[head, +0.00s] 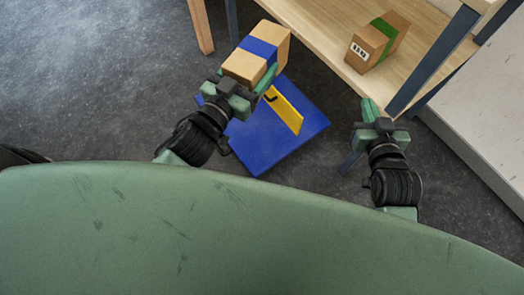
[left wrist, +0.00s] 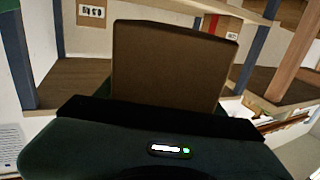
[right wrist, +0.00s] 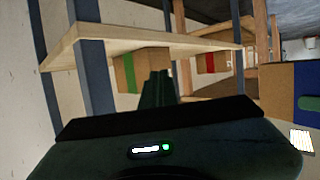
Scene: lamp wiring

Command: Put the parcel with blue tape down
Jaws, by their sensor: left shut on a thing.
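The parcel with blue tape (head: 258,52) is a brown box with a blue band, at the upper middle of the head view. My left gripper (head: 247,78) is shut on it and holds it over the floor, beside the shelf. In the left wrist view the parcel's plain brown face (left wrist: 172,65) fills the middle; its far side is hidden. The parcel's blue band (right wrist: 285,90) also shows at the right edge of the right wrist view, with a green finger against it. My right gripper (head: 370,109) is empty by the shelf's front edge, its fingers together.
A wooden shelf (head: 335,38) with dark blue posts holds a parcel with green tape (head: 377,43). A blue, flat-looking object with a yellow panel (head: 285,110) is on the dark floor below my left gripper. A parcel with red tape (right wrist: 208,63) stands farther along the shelving.

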